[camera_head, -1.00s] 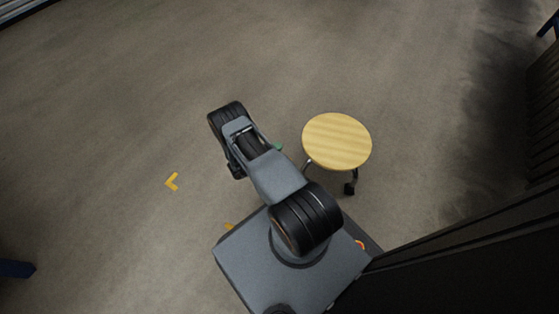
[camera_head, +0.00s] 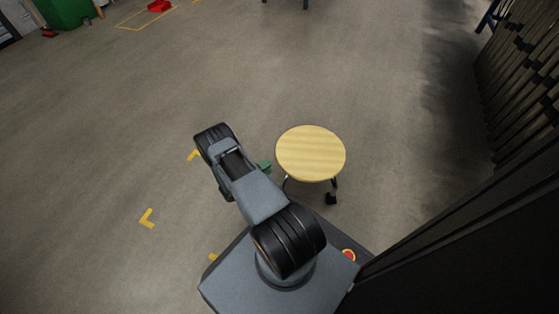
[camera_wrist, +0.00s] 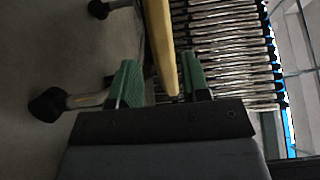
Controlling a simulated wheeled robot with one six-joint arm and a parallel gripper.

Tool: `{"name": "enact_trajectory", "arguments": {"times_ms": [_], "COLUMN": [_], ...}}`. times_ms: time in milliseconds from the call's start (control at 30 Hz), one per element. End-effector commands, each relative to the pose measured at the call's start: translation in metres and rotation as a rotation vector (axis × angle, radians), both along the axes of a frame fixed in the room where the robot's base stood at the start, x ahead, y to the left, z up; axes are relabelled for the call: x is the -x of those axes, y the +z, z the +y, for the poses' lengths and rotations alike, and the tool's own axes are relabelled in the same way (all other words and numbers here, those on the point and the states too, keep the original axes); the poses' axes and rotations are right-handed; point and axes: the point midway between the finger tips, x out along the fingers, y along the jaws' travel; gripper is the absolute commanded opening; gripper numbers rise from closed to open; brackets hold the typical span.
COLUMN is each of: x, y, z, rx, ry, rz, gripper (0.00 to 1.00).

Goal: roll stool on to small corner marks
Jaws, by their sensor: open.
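The stool (camera_head: 311,153) has a round pale wooden seat and dark casters, and stands on the floor just right of my arm. In the wrist view its seat (camera_wrist: 161,45) shows edge-on, its rim reaching between the green fingers of my gripper (camera_wrist: 158,82). The gripper is open, with a finger on each side of the seat edge; I cannot tell whether either touches it. In the head view only a bit of green finger (camera_head: 265,167) shows beside the seat. Small yellow corner marks lie on the floor left of my arm: one (camera_head: 147,218), another (camera_head: 194,155), and one partly hidden by my base (camera_head: 213,257).
A dark slatted rack (camera_head: 520,85) stands along the right side. A yellow-outlined floor area (camera_head: 147,19) with a red object (camera_head: 160,5) and a green bin (camera_head: 62,12) are far at the top left. The floor left and ahead is clear.

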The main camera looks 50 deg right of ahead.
Motion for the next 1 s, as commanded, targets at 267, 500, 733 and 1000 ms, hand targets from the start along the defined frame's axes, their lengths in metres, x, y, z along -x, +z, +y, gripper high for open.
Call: {"name": "enact_trajectory", "arguments": {"times_ms": [267,500,733,1000], "x": [0.01,0.015,0.017,0.017], "y": [-0.002,-0.001,0.0,0.0], "z": [-0.047,-0.071,-0.08,-0.081], "rx": [0.0,0.0,0.0,0.0], "ry": [-0.003,-0.002,0.0,0.0], "rz": [-0.001,-0.001,0.001,0.001], "gripper": [0.43,0.43,0.43,0.43]}}
